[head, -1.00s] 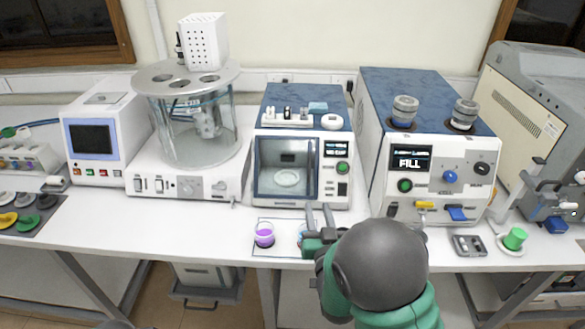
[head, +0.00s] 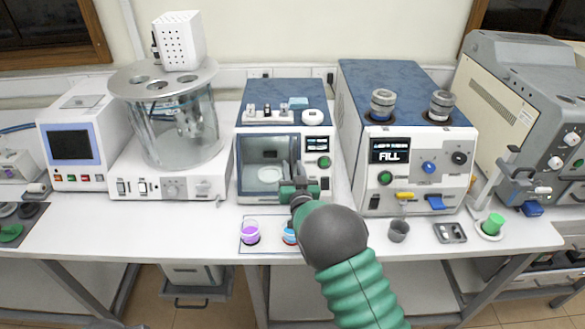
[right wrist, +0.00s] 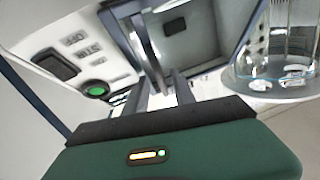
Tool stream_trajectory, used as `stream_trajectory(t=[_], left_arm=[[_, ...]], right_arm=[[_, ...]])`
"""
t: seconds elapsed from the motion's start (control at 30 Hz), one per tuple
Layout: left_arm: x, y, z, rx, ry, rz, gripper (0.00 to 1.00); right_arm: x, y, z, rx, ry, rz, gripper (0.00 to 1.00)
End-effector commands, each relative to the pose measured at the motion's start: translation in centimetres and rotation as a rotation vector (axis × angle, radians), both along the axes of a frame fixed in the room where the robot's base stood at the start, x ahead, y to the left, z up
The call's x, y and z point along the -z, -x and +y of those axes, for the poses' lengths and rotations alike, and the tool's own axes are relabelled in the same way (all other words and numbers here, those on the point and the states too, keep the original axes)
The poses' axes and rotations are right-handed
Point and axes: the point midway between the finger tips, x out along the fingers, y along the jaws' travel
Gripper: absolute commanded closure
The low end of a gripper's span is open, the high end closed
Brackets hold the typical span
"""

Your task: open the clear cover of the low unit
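The low unit (head: 280,99) is a white box with a blue top in the middle of the bench in the head view. Its clear cover (head: 262,158) fills the left of its front and looks closed, with a pale round dish behind it. A dark upright handle runs along the cover's right edge. My right gripper (head: 297,172) is in front of this handle and hides its lower part. In the right wrist view my right gripper's two fingers (right wrist: 163,90) stand apart, with the handle (right wrist: 150,45) just ahead of or between them; contact cannot be told. My left gripper is not in view.
The FILL unit (head: 408,185) stands close on the right, a glass bath (head: 172,130) on the left. A grey cup (head: 398,230) stands in front of the FILL unit.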

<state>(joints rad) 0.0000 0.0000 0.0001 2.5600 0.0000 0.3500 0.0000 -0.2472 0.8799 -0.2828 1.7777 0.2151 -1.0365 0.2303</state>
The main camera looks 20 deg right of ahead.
Motion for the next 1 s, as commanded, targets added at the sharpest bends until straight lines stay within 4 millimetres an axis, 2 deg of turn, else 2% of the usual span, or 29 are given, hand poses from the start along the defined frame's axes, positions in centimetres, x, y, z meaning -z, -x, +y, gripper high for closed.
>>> stream_trajectory(t=[0.03, 0.27, 1.0], left_arm=[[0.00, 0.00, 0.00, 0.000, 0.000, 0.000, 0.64], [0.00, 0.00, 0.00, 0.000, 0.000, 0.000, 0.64], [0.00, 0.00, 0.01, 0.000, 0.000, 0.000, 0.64]], right_arm=[[-0.02, 0.02, 0.04, -0.001, 0.000, 0.000, 0.71], [-0.02, 0.03, 0.04, -0.001, 0.000, 0.000, 1.00], [-0.01, 0.02, 0.07, -0.001, 0.000, 0.000, 1.00]])
